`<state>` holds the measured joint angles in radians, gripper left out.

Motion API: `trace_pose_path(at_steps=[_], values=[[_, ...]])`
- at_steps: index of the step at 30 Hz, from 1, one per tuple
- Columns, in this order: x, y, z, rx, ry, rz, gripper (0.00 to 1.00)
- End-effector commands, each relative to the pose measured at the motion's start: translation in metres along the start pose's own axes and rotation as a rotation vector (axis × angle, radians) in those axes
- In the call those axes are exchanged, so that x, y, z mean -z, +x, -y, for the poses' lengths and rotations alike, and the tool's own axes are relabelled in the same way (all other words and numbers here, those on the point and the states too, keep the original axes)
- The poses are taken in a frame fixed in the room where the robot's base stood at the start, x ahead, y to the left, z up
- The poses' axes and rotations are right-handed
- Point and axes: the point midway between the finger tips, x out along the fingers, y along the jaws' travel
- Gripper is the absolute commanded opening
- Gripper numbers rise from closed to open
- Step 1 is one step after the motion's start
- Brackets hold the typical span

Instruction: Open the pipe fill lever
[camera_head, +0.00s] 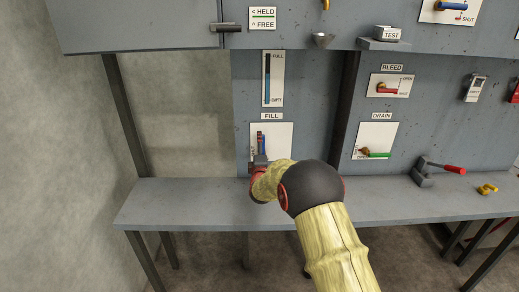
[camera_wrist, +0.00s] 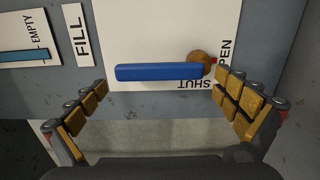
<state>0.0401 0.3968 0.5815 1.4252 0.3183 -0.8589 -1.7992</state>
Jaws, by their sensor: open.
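The fill lever is a blue bar (camera_wrist: 157,72) on a brass pivot (camera_wrist: 201,62), mounted on a white plate marked SHUT and OPEN. In the wrist view it points left from the pivot, beside the word SHUT and away from OPEN. In the head view the blue lever (camera_head: 261,140) stands roughly upright on the plate under the FILL label (camera_head: 271,116); its lower end is hidden by my gripper. My gripper (camera_wrist: 165,105) is open and empty. Its two padded fingers are spread on either side of the lever's length, with no clear contact.
A level gauge (camera_head: 273,78) is above the FILL label. The bleed valve (camera_head: 388,88) and drain valve (camera_head: 376,154) are to the right. A grey bench (camera_head: 190,205) runs below, carrying a red-handled clamp (camera_head: 440,170) and a yellow part (camera_head: 487,189). The bench's left end is clear.

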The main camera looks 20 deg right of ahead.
Motion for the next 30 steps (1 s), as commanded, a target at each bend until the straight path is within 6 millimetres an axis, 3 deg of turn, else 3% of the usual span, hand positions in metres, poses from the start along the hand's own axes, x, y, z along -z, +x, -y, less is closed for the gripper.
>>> trace_pose_path(at_steps=[7, 11, 24, 30], values=[[0.000, -0.002, 0.000, 0.001, 0.001, 0.000, 1.00], [0.000, -0.013, 0.001, 0.002, 0.001, 0.000, 1.00], [0.000, -0.094, -0.001, 0.000, 0.001, -0.001, 1.00], [0.001, -0.115, 0.000, 0.000, 0.000, -0.001, 1.00]])
